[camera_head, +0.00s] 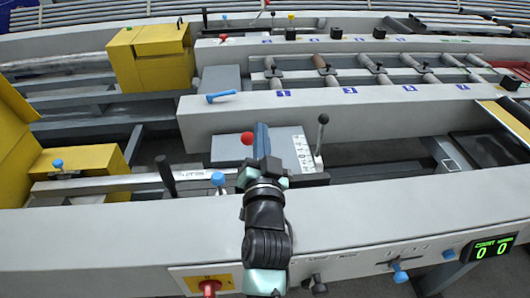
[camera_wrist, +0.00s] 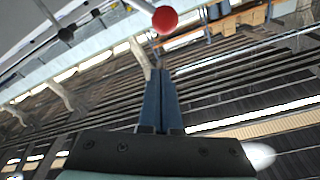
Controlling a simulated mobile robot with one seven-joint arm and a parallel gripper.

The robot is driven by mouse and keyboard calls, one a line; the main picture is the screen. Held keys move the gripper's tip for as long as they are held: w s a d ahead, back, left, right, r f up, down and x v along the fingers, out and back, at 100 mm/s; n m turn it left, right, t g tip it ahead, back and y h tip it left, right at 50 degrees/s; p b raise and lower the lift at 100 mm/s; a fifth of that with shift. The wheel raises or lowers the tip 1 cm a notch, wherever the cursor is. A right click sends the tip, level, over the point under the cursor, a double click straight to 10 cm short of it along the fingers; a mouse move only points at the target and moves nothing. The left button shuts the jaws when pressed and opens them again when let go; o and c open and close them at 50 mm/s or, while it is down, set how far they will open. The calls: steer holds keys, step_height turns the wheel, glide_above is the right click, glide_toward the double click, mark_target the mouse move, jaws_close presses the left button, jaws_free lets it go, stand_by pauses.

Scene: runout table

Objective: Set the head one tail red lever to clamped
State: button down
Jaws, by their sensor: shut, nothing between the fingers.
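A red ball-ended lever (camera_head: 247,138) stands on a grey block (camera_head: 228,150) in the middle of the head view. In the wrist view the same kind of red knob (camera_wrist: 165,18) shows at the top, its stem running up and left. My gripper (camera_head: 261,124) reaches over the block just to the right of the red ball. Its blue fingers (camera_wrist: 160,71) are pressed together and empty, with a gap to the red knob in the wrist view. I cannot tell which setting the lever is at. The lever's base is hidden from the head view.
A black-knobbed lever (camera_head: 323,118) stands right of my gripper, beside a white scale. A blue-knobbed lever (camera_head: 218,178) is in front and left. A grey beam with a blue handle (camera_head: 220,97) lies behind. Yellow housings (camera_head: 150,55) stand left. The counter (camera_head: 493,247) reads 0 0.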

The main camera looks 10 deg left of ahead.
steer(key=v, duration=0.6)
steer(key=shift+s, duration=0.1)
stand_by(0.3)
steer(key=s+d+r+n+t, duration=0.1)
steer(key=d+r+t, duration=0.1)
steer(key=r, duration=0.8)
steer(key=s+d+r+n+t, duration=0.1)
steer(key=r+n+t, duration=0.1)
steer(key=r, duration=0.9)
steer(key=s+d+r+t+h, duration=0.25)
steer(key=s+r, duration=0.35)
steer(key=r, duration=0.3)
steer(key=s+d+r+t+h, duration=0.25)
steer(key=s+r, duration=0.35)
steer(key=r, duration=0.4)
step_height(320, 180, up, 18)
steer(key=p, duration=1.8)
steer(key=shift+d, duration=0.5)
